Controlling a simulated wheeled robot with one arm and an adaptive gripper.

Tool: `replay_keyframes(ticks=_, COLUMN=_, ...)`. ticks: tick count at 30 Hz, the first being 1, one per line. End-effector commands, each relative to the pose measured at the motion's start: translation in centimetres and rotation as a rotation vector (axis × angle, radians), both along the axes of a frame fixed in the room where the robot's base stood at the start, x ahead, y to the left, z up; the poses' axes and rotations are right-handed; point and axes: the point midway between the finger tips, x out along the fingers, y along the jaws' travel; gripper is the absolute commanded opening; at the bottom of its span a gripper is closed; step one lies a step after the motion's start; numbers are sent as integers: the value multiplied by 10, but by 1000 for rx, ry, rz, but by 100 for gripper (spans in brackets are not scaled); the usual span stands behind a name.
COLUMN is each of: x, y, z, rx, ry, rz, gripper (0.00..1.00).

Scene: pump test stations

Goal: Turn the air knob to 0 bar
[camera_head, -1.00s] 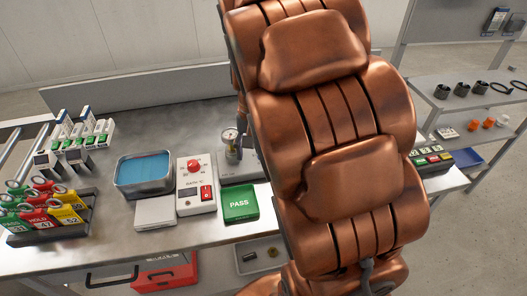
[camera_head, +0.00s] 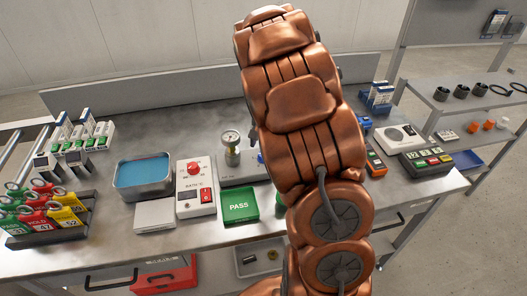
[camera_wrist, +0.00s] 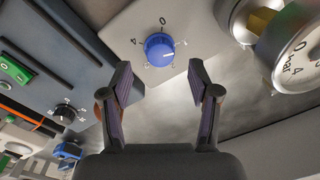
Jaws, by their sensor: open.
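The blue air knob (camera_wrist: 160,50) sits on a light grey panel (camera_wrist: 125,22) in the wrist view, with a printed scale around it and a 0 at its top. A white line on the knob points roughly right, away from the 0. My gripper (camera_wrist: 158,82) is open, its two fingers apart just below the knob in the picture, with nothing between them. A round pressure gauge marked bar (camera_wrist: 293,52) is at the upper right; its needle is not clear. In the head view the gauge (camera_head: 231,147) shows, but my arm hides the gripper.
A dark blue box with a small black knob (camera_wrist: 65,112) lies left in the wrist view.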

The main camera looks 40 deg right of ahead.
Motion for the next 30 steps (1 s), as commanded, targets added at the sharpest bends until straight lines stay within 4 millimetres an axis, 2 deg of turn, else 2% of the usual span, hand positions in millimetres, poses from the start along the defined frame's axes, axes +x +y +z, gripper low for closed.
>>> replay_keyframes(ticks=3, x=-2, y=2, z=-18, rx=3, ry=7, rz=0, gripper=61)
replay_keyframes(ticks=9, x=1, y=2, z=-39, rx=3, ry=3, rz=0, gripper=61)
replay_keyframes(ticks=18, x=1, y=2, z=-43, rx=0, ry=1, rz=1, gripper=61)
replay_keyframes(ticks=30, x=1, y=2, z=-43, rx=0, ry=1, rz=0, gripper=21)
